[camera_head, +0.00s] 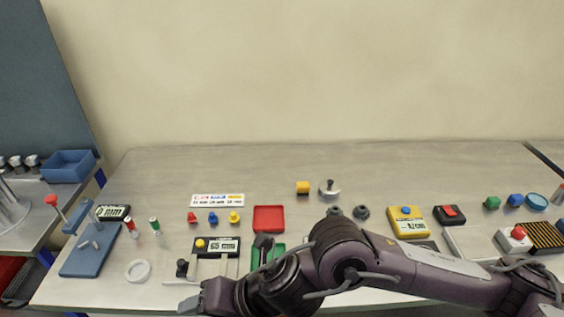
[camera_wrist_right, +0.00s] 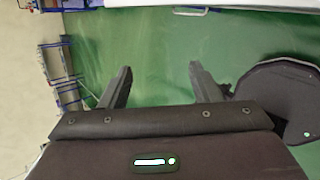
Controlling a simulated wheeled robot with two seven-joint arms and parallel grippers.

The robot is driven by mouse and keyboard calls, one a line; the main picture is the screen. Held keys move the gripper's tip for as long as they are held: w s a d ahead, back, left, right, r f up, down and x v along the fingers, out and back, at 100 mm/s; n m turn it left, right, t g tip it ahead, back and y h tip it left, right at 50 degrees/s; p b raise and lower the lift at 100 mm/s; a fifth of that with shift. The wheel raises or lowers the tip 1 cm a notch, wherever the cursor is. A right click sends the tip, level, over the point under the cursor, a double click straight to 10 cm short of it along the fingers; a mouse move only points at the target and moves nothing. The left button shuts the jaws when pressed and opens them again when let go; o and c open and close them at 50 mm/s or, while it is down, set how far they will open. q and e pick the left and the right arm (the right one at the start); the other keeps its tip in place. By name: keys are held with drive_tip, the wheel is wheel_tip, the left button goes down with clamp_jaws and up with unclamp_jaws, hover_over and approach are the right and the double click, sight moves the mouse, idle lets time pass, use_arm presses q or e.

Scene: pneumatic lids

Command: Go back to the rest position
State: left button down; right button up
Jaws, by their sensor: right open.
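My right arm (camera_head: 340,255) comes in from the right in the head view and lies across the front of the table. It covers part of the table's front edge. My left gripper and left arm are not in view.
The table (camera_head: 420,165) holds a blue fixture (camera_head: 88,255), a red tray (camera_head: 268,219), a display block marked 65 mm (camera_head: 222,246), a yellow box (camera_head: 408,222) and several small coloured parts. A blue bin (camera_head: 68,166) stands on the left side table. The table's back strip is mostly clear.

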wheel_tip(320, 180, up, 7)
drive_tip(key=w+a+m+t+y, duration=0.2)
drive_tip(key=w+m+t+y, duration=0.15)
drive_tip(key=m, duration=0.55)
drive_tip(key=w+d+f+m+t+h, duration=0.2)
drive_tip(key=w+d+m+h, duration=0.1)
drive_tip(key=d+m, duration=0.4)
drive_tip(key=w+d+f+m+t+h, duration=0.2)
drive_tip(key=w+d+m+t+h, duration=0.15)
drive_tip(key=d+m, duration=0.4)
drive_tip(key=s+d+f+m+g+h, duration=0.35)
drive_tip(key=s+d+f+m, duration=0.3)
drive_tip(key=d, duration=0.35)
drive_tip(key=s+d+f+m+g+h, duration=0.3)
drive_tip(key=s+d+f+m+g, duration=0.15)
drive_tip(key=d+f, duration=0.35)
wheel_tip(320, 180, down, 30)
drive_tip(key=s+d+r+b, duration=0.1)
drive_tip(key=s+b, duration=0.1)
drive_tip(key=s+d+f, duration=0.2)
drive_tip(key=s+f, duration=0.8)
drive_tip(key=f, duration=0.1)
drive_tip(key=s+d+f+g+b, duration=0.1)
drive_tip(key=s+f, duration=0.9)
drive_tip(key=shift+s+d+f+g, duration=0.25)
drive_tip(key=shift+d+f+g, duration=0.05)
drive_tip(key=shift+d+f, duration=0.05)
